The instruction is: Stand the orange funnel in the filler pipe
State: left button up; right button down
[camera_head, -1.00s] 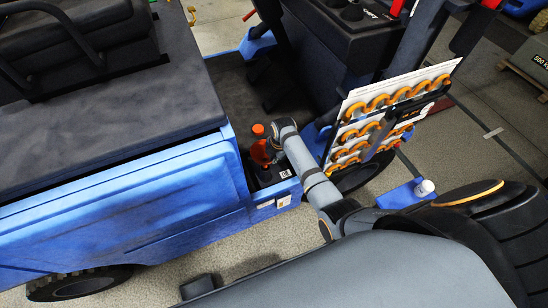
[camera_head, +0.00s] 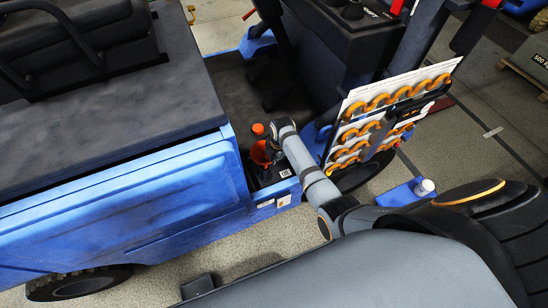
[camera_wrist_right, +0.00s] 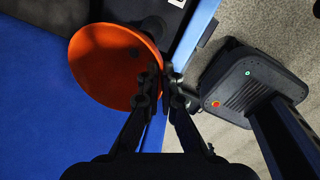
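The orange funnel (camera_head: 261,153) is at the corner of the blue vehicle, over a dark recess. In the right wrist view its wide orange bowl (camera_wrist_right: 108,68) opens toward the camera. My right gripper (camera_wrist_right: 163,82) has its fingertips close together on both sides of the bowl's right rim and looks shut on it. In the head view this gripper (camera_head: 274,147) is small and dark beside the funnel. The funnel's spout is hidden, and I cannot make out the filler pipe. My left gripper is not in view.
A red-orange cap (camera_head: 257,129) shows just behind the funnel. A black block with a white label (camera_head: 285,173) sits at the vehicle's edge.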

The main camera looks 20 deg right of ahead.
aim_at(265, 160)
jog(key=shift+f+b, duration=0.55)
jog(key=shift+f, duration=0.5)
jog(key=shift+f+b, duration=0.4)
jog(key=shift+f, duration=0.35)
jog(key=shift+f+b, duration=0.35)
jog(key=shift+f, duration=0.3)
jog(key=shift+s+f, duration=0.15)
jog(key=shift+f, duration=0.05)
jog(key=c, duration=1.4)
grip_release()
jog(key=shift+f, duration=0.1)
jog(key=shift+c, duration=0.2)
